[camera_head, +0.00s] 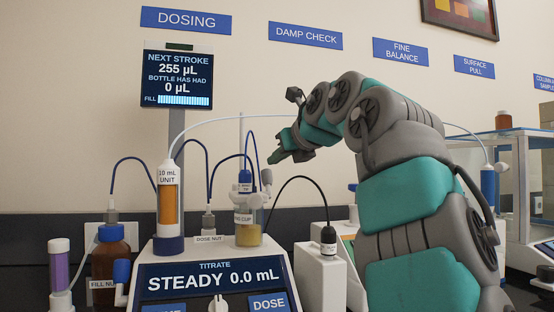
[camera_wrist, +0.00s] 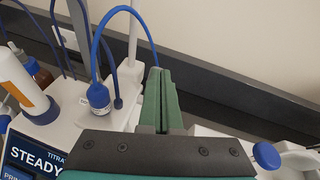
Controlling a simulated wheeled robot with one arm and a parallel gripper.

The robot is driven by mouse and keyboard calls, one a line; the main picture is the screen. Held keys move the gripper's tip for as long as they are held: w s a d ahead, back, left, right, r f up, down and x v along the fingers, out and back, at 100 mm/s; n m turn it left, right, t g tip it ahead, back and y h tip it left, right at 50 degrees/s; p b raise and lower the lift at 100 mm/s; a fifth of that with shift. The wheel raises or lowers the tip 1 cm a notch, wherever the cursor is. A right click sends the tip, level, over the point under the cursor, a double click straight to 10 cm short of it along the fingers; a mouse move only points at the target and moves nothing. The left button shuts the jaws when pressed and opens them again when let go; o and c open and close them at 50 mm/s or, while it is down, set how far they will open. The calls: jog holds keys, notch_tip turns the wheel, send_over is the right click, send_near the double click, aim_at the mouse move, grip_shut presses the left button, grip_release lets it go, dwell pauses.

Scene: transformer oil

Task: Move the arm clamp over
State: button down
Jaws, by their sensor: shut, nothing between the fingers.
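My gripper (camera_head: 277,158) is in the upper middle of the head view, above and to the right of the titration cup (camera_head: 248,232). Its green fingers (camera_wrist: 158,75) are shut together with nothing between them. A blue-capped head (camera_head: 245,182) with a blue tube stands over the cup; the wrist view shows a blue cap with a tube (camera_wrist: 97,97) left of the fingers. A thin upright rod (camera_head: 241,135) stands behind it, and a small pale knob (camera_head: 266,177) sits beside it. I cannot tell for certain which part is the arm clamp.
The titrator's front panel (camera_head: 212,280) reads "STEADY 0.0 mL". An orange-filled 10 mL unit (camera_head: 168,205) and a brown bottle (camera_head: 111,255) stand to the left. A dosing screen (camera_head: 178,80) stands behind. A white block with a black-cabled probe (camera_head: 328,240) is to the right. Tubes loop nearby.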

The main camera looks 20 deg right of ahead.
jog(key=b+v, duration=0.1)
jog(key=v, duration=0.6)
jog(key=shift+s, duration=0.4)
jog(key=shift+r, duration=0.1)
